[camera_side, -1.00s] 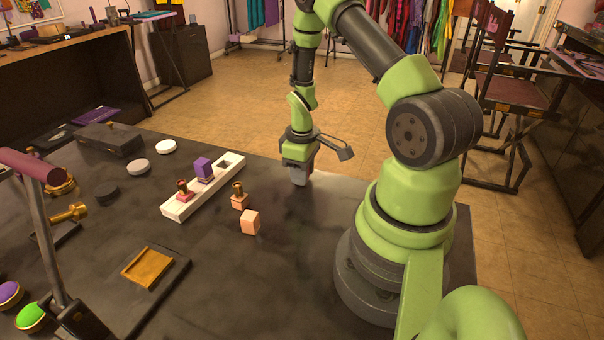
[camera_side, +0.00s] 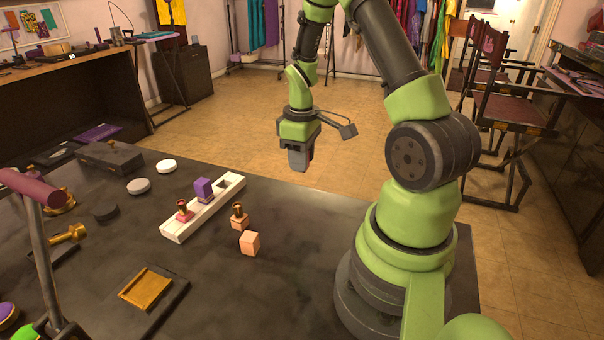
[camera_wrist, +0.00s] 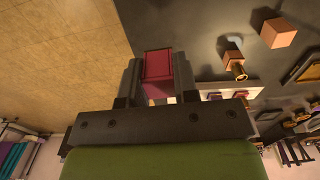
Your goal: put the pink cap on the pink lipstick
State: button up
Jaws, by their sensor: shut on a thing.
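My gripper (camera_side: 299,165) is raised above the table's far right edge in the side view. In the wrist view its jaws (camera_wrist: 158,75) are shut on the pink cap (camera_wrist: 158,66), a dark pink block. The fingers mostly hide the cap in the side view. The pink lipstick (camera_side: 184,213) stands uncapped in the near end of the white rack (camera_side: 208,215), with a dark red and gold tip on top. My gripper is well to the right of it and higher.
A purple block (camera_side: 203,188) stands in the rack's middle; the far slot looks empty. An uncapped peach lipstick (camera_side: 239,217) and a peach cap (camera_side: 249,243) stand right of the rack. A wooden tray (camera_side: 146,288) lies in front.

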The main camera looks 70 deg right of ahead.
jog(key=w+a+r, duration=0.2)
jog(key=w+a, duration=0.4)
jog(key=w, duration=0.6)
send_near(181, 202)
jog(key=shift+s+d+m, duration=0.1)
jog(key=shift+d+m, duration=0.25)
jog(key=shift+m, duration=0.05)
jog(key=shift+a, duration=0.35)
jog(key=shift+f, duration=2.85)
jog(key=shift+f, duration=2.05)
jog(key=o, duration=1)
jog(key=shift+c, duration=0.2)
